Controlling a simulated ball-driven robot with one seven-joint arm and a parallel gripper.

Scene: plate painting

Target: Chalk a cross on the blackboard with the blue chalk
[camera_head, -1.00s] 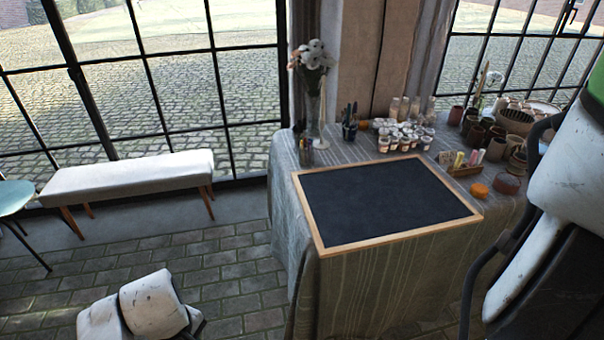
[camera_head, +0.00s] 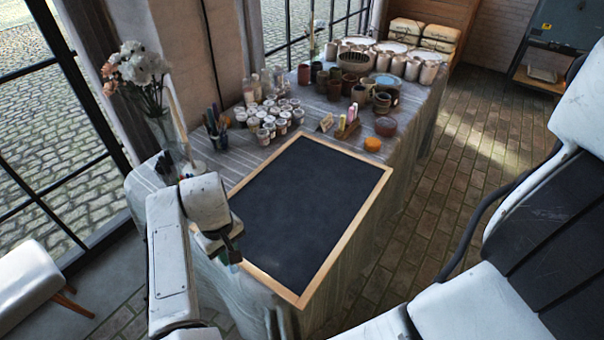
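The blackboard (camera_head: 300,205) lies flat on the cloth-covered table in a light wooden frame. Its dark surface shows no clear chalk mark. A small wooden chalk holder (camera_head: 347,128) with upright coloured sticks stands beyond the board's far edge. I cannot make out a blue chalk among them. My gripper (camera_head: 232,254) is at the end of my white arm, by the board's left edge. It is small, dark and seen from behind, with a bluish-green spot near its tip. I cannot tell whether it holds anything or touches the board.
Behind the board stand several paint jars (camera_head: 268,118), a pen cup (camera_head: 217,132) and a flower vase (camera_head: 160,125). An orange lump (camera_head: 372,144) and a brown bowl (camera_head: 385,126) sit near the far right corner. Several pots (camera_head: 357,93) stand farther back. The brick floor right of the table is clear.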

